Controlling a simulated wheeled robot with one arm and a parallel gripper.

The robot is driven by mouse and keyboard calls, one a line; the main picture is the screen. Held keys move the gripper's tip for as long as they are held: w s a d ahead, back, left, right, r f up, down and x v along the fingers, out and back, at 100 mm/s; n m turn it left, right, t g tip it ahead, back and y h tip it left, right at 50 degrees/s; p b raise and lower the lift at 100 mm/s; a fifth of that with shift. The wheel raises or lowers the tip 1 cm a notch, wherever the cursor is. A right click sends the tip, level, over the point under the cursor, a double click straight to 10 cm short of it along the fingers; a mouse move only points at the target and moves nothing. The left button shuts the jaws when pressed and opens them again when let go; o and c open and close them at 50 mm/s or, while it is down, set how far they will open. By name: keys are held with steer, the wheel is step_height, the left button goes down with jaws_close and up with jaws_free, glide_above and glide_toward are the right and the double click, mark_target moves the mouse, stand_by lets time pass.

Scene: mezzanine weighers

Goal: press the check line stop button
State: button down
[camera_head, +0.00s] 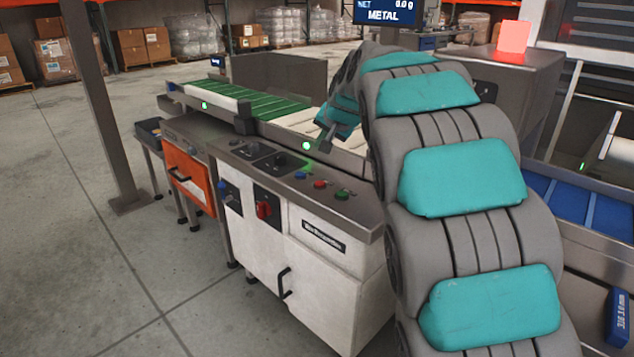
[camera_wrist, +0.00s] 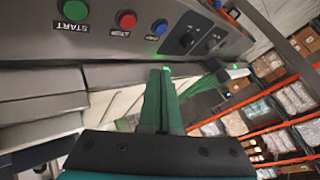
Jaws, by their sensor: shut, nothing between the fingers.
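The stop button is a red button (camera_head: 320,184) on the sloped top of the check line's control panel, between a blue button (camera_head: 300,175) and a green one (camera_head: 342,192). In the wrist view the red button (camera_wrist: 125,19) sits near the top, with a STOP label under it, between the green START button (camera_wrist: 75,10) and the blue button (camera_wrist: 160,27). My gripper (camera_head: 325,139) is shut and empty, over the belt side behind the panel. Its fingers (camera_wrist: 165,72) appear apart from the buttons. The exact gap is hard to tell.
Black knobs (camera_head: 281,161) lie left of the buttons, and a red rotary switch (camera_head: 263,208) is on the cabinet front. A green belt (camera_head: 262,105) runs behind. A screen (camera_head: 386,12) reads METAL, and a red lamp (camera_head: 513,37) is lit.

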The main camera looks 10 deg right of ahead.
mark_target(321, 185)
steer(key=shift+w+r, duration=0.2)
steer(key=shift+w, duration=0.2)
steer(key=shift+f, duration=0.15)
steer(key=shift+f+b, duration=1.7)
steer(key=shift+f, duration=2.6)
steer(key=shift+f, duration=0.1)
steer(key=shift+f, duration=0.3)
steer(key=shift+f+b, duration=0.45)
steer(key=shift+r+p, duration=0.55)
steer(key=shift+r, duration=0.3)
